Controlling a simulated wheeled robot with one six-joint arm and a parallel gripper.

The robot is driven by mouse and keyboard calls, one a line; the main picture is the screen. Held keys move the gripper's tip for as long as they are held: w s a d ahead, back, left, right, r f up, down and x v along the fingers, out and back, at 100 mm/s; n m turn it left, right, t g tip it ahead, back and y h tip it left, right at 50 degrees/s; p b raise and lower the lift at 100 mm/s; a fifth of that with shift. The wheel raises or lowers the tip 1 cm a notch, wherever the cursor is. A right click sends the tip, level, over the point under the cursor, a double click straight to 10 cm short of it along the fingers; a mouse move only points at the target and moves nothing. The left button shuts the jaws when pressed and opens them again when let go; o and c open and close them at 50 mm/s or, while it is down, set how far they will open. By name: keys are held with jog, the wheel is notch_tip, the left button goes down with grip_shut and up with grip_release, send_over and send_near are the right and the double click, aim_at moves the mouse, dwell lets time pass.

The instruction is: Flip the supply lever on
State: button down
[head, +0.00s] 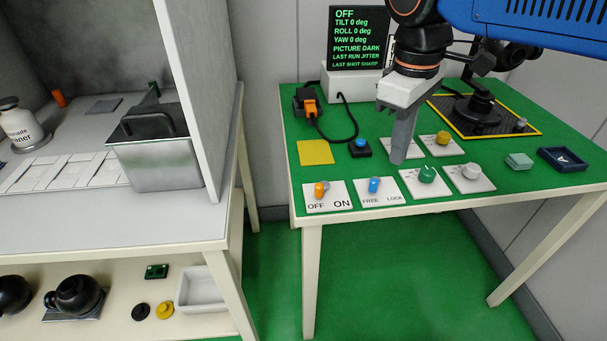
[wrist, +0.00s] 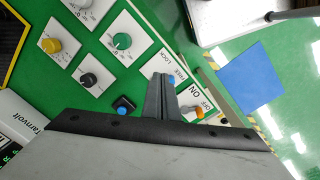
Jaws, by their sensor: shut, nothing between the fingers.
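The supply lever (head: 320,190) has an orange tip and stands on a white plate marked OFF and ON at the table's front left corner. Its orange tip is on the OFF side. It also shows in the wrist view (wrist: 192,113), just right of the fingers. My gripper (head: 397,159) is shut and empty, pointing down above the table, to the right of and behind the lever and apart from it. In the wrist view the closed fingers (wrist: 161,78) hide part of the blue lever's plate. The display (head: 359,38) reads OFF and PICTURE DARK.
A blue FREE/LOCK lever (head: 374,185) stands between the supply lever and the green knob (head: 427,175). A white knob (head: 471,171) and yellow knob (head: 443,138) are farther right. A blue button (head: 360,147) and yellow square (head: 315,152) lie behind the levers.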

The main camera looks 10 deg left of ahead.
jog(key=s+a+r+n+h, duration=0.1)
jog(key=a+r+n, duration=0.15)
jog(key=a, duration=0.75)
jog(key=n+h, duration=0.1)
jog(key=n, duration=0.3)
send_near(322, 186)
jog(key=a+r, duration=0.2)
jog(key=a, duration=0.2)
jog(key=shift+w+f+g, duration=0.15)
jog(key=shift+w+g, duration=0.25)
jog(key=x, duration=1)
jog(key=shift+d, duration=0.2)
